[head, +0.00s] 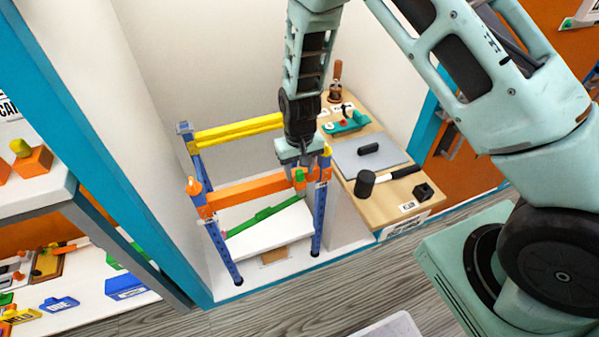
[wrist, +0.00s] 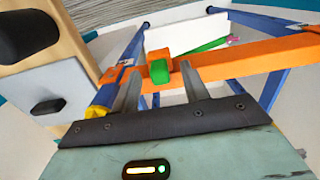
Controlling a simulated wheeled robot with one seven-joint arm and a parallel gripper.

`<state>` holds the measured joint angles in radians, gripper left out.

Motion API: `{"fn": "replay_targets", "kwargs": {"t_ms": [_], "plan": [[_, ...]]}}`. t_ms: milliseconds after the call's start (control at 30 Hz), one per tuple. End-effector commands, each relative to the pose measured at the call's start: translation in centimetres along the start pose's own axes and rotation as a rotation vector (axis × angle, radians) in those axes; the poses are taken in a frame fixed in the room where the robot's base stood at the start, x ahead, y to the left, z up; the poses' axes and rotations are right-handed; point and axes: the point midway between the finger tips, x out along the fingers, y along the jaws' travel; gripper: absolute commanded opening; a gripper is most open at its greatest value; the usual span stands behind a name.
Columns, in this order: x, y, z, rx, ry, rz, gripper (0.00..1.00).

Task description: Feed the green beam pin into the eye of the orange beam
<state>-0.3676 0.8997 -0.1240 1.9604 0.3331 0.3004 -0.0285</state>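The orange beam (head: 250,191) spans the front of the blue-post rack, and it also shows in the wrist view (wrist: 240,63). The green beam pin (head: 299,177) is at the beam's right end in the head view. In the wrist view, the pin (wrist: 159,72) sits against orange parts at that end. How deep it is in the eye is hidden. My gripper (wrist: 159,72) is above the beam end with its fingers apart. The pin shows between the fingertips, with a gap visible on both sides.
A yellow beam (head: 238,128) crosses the back of the rack. A green beam (head: 265,215) slants down low over a white board. A wooden bench (head: 398,187) with a hammer (head: 366,183) stands close on the right. Shelves with small items are on the left.

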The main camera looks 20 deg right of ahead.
Motion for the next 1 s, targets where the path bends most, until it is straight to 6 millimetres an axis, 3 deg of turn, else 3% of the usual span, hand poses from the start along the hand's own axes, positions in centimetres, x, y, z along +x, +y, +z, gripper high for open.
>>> {"fn": "replay_targets", "kwargs": {"t_ms": [367, 1000], "plan": [[-1.0, 0.0, -0.1, -0.001, 0.002, 0.000, 0.45], [-14.6, 0.0, -0.1, -0.001, 0.004, -0.001, 0.45]]}}
